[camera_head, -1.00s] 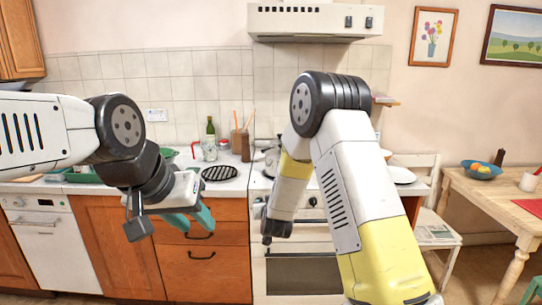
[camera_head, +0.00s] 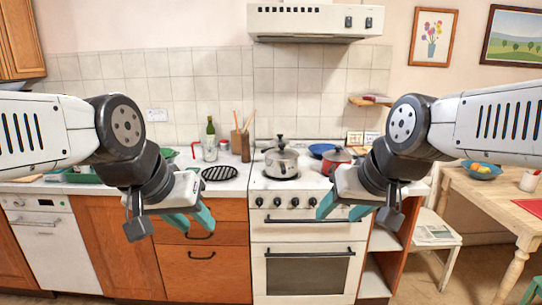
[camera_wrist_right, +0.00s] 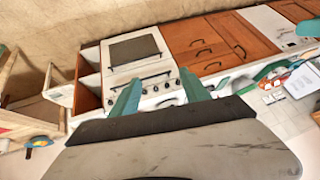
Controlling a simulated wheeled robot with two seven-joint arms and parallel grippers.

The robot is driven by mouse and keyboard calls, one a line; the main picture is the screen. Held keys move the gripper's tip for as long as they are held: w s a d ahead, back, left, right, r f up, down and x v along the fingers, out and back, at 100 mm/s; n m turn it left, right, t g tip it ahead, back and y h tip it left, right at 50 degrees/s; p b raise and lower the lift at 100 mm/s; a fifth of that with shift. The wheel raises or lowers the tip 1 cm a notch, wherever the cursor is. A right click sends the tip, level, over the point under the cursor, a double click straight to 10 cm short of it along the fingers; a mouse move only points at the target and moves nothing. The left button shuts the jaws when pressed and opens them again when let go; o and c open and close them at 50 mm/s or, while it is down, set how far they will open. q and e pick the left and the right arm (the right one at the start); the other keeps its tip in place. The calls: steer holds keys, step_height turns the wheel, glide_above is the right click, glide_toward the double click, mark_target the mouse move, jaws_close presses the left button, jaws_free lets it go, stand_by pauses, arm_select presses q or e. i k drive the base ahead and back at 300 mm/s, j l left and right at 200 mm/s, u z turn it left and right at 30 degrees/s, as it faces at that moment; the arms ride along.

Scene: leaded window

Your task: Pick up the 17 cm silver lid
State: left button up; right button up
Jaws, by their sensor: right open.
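A silver lid (camera_head: 281,147) with a dark knob sits on a silver pot (camera_head: 281,163) on the white stove. My right gripper (camera_head: 343,212) is in front of the stove's right side, lower than the lid and to its right, open and empty. Its two teal fingers stand apart in the right wrist view (camera_wrist_right: 160,95), with nothing between them. My left gripper (camera_head: 190,222) hangs in front of the wooden cabinets to the left of the stove, its teal fingers apart and empty. I cannot clearly make out the lid in the right wrist view.
A red pot (camera_head: 336,160) and a blue bowl (camera_head: 320,149) stand right of the silver pot. Left of it are a black round trivet (camera_head: 219,173), a brown utensil holder (camera_head: 236,141) and a green bottle (camera_head: 210,134). A range hood (camera_head: 315,22) hangs above.

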mark_target(281, 154)
steer(key=i+l+u, duration=0.15)
steer(key=i, duration=0.3)
steer(key=i+l+u, duration=0.1)
steer(key=i, duration=0.3)
steer(key=i+l+u, duration=0.15)
steer(key=i, duration=0.25)
steer(key=i+l+u, duration=0.15)
steer(key=i+l, duration=0.15)
steer(key=i, duration=0.15)
